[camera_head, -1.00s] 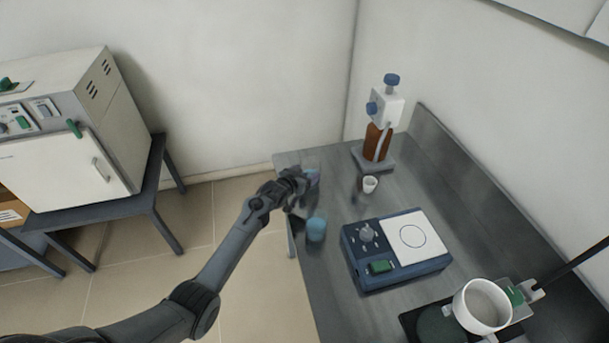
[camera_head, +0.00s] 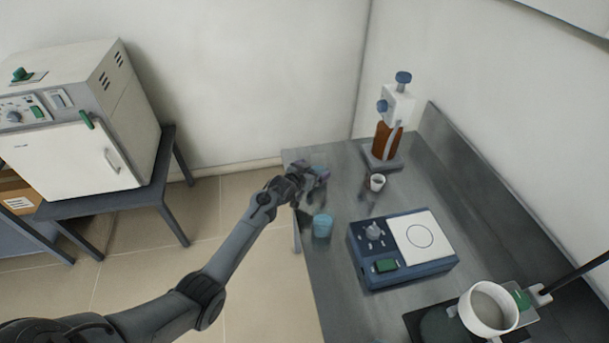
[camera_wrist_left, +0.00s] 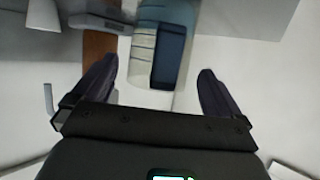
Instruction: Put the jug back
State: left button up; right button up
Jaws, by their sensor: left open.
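The jug (camera_wrist_left: 147,45) is clear, with graduation lines and a dark blue handle (camera_wrist_left: 170,55). In the left wrist view it is ahead of my left gripper (camera_wrist_left: 156,76), whose two dark fingers are wide apart on either side of the handle's line. Neither finger visibly touches it. My right gripper is out of view.
A light blue cup (camera_head: 322,226) stands just in front of the gripper. A white pot (camera_head: 487,307) is at front right.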

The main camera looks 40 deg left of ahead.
pick_arm(q)
jog(key=p+v, duration=0.2)
jog(key=v, duration=1)
jog(key=shift+f, duration=0.15)
